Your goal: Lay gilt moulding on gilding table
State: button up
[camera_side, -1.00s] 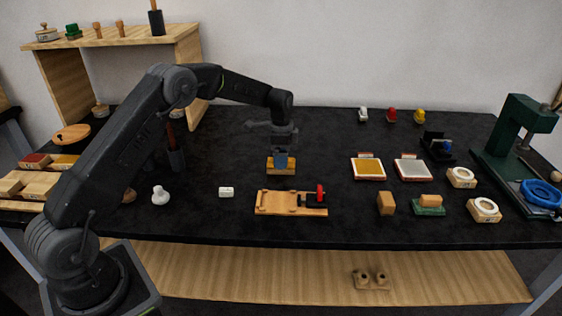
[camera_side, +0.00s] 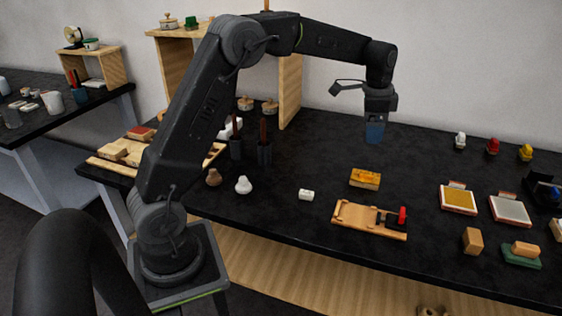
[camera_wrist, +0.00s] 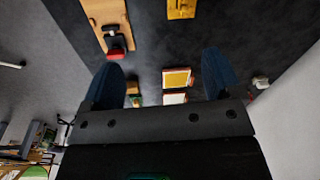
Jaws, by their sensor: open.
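A gilt, yellow-orange carved block (camera_side: 365,179), which looks like the gilt moulding, lies flat on the black worktop (camera_side: 300,165), apparently the gilding table; no other surface is clearly it. The block also shows at the top edge of the wrist view (camera_wrist: 181,8), partly cut off. My gripper (camera_side: 374,138) hangs above and slightly beyond the block in the side view, clear of it. In the wrist view its two blue fingers (camera_wrist: 162,65) stand wide apart with nothing between them.
A wooden board with a red-knobbed clamp (camera_side: 368,219) lies just in front of the block. A small white piece (camera_side: 306,195) is to its left. Yellow (camera_side: 458,199) and pale (camera_side: 510,210) framed trays stand to the right. A wooden shelf (camera_side: 290,90) rises behind left.

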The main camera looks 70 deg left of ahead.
jog(key=s+d+r+n+t, duration=0.15)
jog(key=s+d+r, duration=0.25)
jog(key=s, duration=0.5)
jog(key=s+d+r+n+t, duration=0.1)
jog(key=s+d+r+n, duration=0.25)
jog(key=s, duration=0.45)
jog(key=s+d+f+n+t, duration=0.1)
jog(key=s+f, duration=0.1)
jog(key=s, duration=0.5)
jog(key=s+d+f+n+t, duration=0.1)
jog(key=s+d, duration=0.1)
jog(key=s, duration=0.5)
jog(key=shift+s+f, duration=0.2)
jog(key=shift+f, duration=0.15)
jog(key=shift+d, duration=0.1)
